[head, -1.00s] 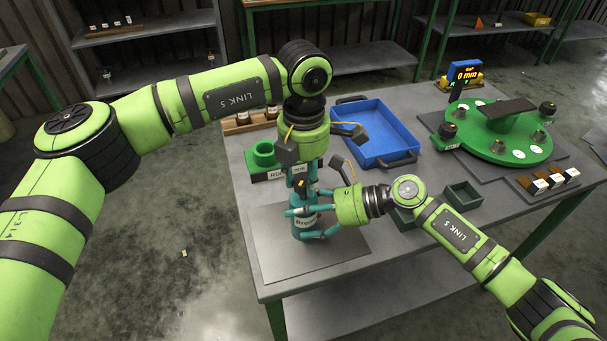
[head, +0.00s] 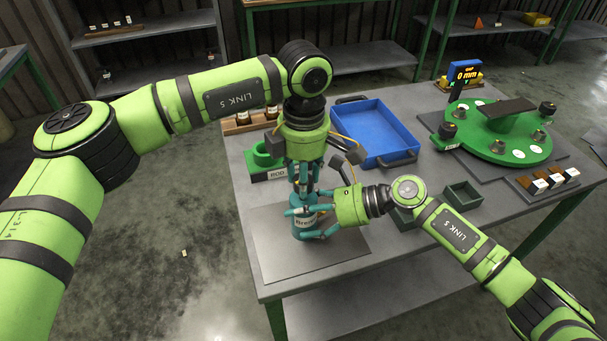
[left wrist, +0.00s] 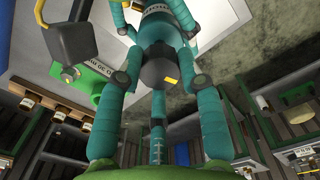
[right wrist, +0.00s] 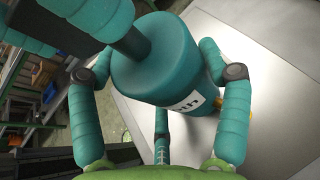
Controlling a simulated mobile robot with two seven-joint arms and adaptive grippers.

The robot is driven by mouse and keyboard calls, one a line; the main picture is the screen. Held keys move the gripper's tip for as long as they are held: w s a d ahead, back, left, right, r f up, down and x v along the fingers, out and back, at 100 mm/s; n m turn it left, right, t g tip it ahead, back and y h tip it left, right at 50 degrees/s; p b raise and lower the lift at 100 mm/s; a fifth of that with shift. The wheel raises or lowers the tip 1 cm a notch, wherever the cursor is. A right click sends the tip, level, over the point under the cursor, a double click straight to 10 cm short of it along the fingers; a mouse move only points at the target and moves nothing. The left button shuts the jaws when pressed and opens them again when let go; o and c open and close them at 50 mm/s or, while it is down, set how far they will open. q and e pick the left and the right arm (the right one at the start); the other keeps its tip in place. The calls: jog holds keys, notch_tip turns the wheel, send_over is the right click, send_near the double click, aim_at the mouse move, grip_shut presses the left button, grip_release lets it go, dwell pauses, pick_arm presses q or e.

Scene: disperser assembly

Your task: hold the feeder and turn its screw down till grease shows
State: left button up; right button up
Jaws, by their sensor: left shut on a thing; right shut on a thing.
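The feeder (head: 304,233) is a teal cylinder with a white label, upright on the grey mat. In the left wrist view the screw's dark grey head (left wrist: 160,66), with a yellow mark, is between the fingers. A small yellow bit (right wrist: 219,103) shows at the feeder's edge; I cannot tell whether it is grease.
The grey mat (head: 270,255) is bare around the feeder. Behind are a green holder (head: 264,152) and a blue tray (head: 375,130). Small dark green bins (head: 463,194) lie to the right. A green round fixture (head: 490,140) stands farther right, with a display (head: 466,74) reading 0 mm.

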pick_arm(q)
jog(key=o, duration=1.1)
jog(key=shift+o, duration=0.2)
notch_tip(320, 180, up, 12)
jog(key=shift+s+d, duration=0.1)
